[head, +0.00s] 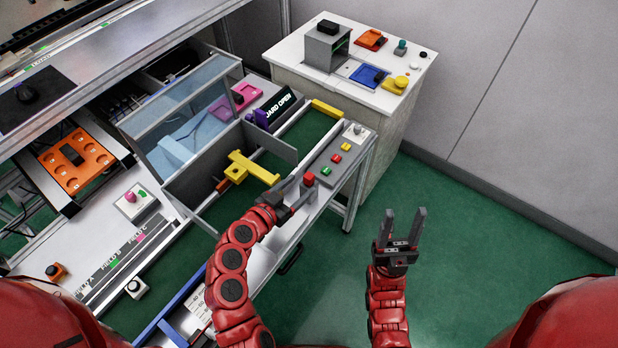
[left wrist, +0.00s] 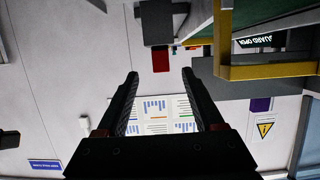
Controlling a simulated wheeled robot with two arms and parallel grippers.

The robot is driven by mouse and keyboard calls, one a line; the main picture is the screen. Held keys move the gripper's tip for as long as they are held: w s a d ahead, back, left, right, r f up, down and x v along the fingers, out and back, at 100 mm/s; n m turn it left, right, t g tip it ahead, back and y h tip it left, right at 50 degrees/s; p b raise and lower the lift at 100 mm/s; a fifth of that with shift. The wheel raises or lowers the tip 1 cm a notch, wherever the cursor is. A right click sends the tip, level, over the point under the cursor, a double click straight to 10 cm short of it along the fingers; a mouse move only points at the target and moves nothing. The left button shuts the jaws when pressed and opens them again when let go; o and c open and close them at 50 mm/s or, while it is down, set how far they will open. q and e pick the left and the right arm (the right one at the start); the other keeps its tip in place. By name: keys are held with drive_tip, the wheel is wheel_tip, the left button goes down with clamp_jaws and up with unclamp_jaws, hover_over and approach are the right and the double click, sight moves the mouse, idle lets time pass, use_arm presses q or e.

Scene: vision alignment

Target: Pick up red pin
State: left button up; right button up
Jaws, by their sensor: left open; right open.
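A small red pin (head: 309,179) stands upright at the near end of a grey control panel. In the left wrist view, which is upside down, the red pin (left wrist: 160,60) stands on a grey block, just past my fingertips and roughly centred between them. My left gripper (head: 297,192) is beside the panel's near end, its fingers pointing at the pin; it is open and nothing is between its fingers (left wrist: 160,76). Whether a finger touches the pin cannot be told. My right gripper (head: 405,212) is open and empty, above the green floor.
A yellow bracket (head: 250,168) and an upright grey plate (head: 205,170) are left of my left gripper. A white cabinet (head: 300,72) with coloured fixtures stands behind. The green floor (head: 470,250) at right is clear.

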sight(306, 181)
use_arm(q)
drive_tip(key=shift+w+d+f, duration=0.1)
drive_tip(key=shift+w+d, duration=0.1)
drive_tip(key=shift+w, duration=0.15)
drive_tip(key=shift+w+d+f+p, duration=0.1)
drive_tip(key=shift+w+d+p, duration=0.3)
drive_tip(key=shift+w+p, duration=0.25)
drive_tip(key=p+x, duration=0.1)
drive_tip(key=x, duration=0.2)
drive_tip(key=shift+f+p, duration=0.25)
drive_tip(key=shift+p, duration=0.1)
drive_tip(key=shift+w+d+f, duration=0.1)
drive_tip(key=shift+w+f, duration=0.05)
drive_tip(key=shift+f, duration=0.05)
clamp_jaws()
